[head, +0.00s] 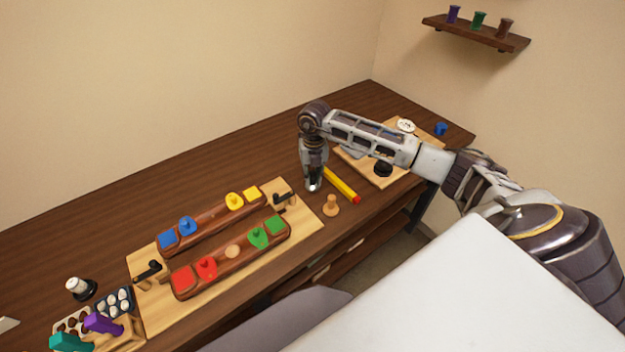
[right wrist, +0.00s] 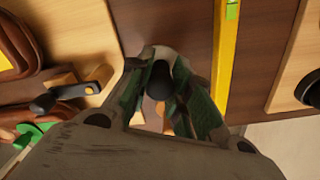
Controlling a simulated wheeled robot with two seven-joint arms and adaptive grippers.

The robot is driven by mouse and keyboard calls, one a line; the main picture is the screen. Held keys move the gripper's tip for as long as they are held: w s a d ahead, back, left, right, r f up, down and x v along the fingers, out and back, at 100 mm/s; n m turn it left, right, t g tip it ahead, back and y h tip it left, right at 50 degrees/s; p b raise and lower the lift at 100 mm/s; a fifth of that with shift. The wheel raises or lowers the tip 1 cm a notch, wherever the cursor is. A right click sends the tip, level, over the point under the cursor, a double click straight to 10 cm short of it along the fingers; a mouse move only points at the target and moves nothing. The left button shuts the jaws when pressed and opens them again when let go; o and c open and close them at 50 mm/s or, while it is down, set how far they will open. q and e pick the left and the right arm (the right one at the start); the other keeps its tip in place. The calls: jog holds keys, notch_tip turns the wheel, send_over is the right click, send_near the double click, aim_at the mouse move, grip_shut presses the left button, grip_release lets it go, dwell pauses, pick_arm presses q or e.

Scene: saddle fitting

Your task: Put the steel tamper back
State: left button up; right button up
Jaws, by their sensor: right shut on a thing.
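My right gripper (head: 313,186) is low over the brown table, just left of the yellow bar. It is shut on the steel tamper, whose bright steel end (head: 313,187) shows at the fingertips in the head view. In the right wrist view the tamper's dark handle (right wrist: 160,80) sits between the two fingers of the gripper (right wrist: 168,95). The fingers hide much of the tamper, and I cannot tell whether it touches the table. My left gripper is not in view.
A wooden tool (head: 331,206) stands close to the right gripper, beside a yellow bar (head: 342,185). A light board (head: 310,215) carries two brown holders with coloured pieces and black clamps. Another board (head: 363,174) lies at the right. The table behind is clear.

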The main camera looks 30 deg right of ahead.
aim_at(313, 172)
notch_tip(313, 172, down, 2)
jog(key=shift+f, duration=0.1)
jog(key=shift+f, duration=0.15)
jog(key=o, duration=0.9)
jog(key=shift+c, duration=0.2)
jog(key=shift+r, duration=0.2)
notch_tip(313, 172, up, 12)
jog(key=shift+f+b, duration=0.1)
jog(key=shift+b, duration=0.8)
jog(key=shift+d, duration=0.1)
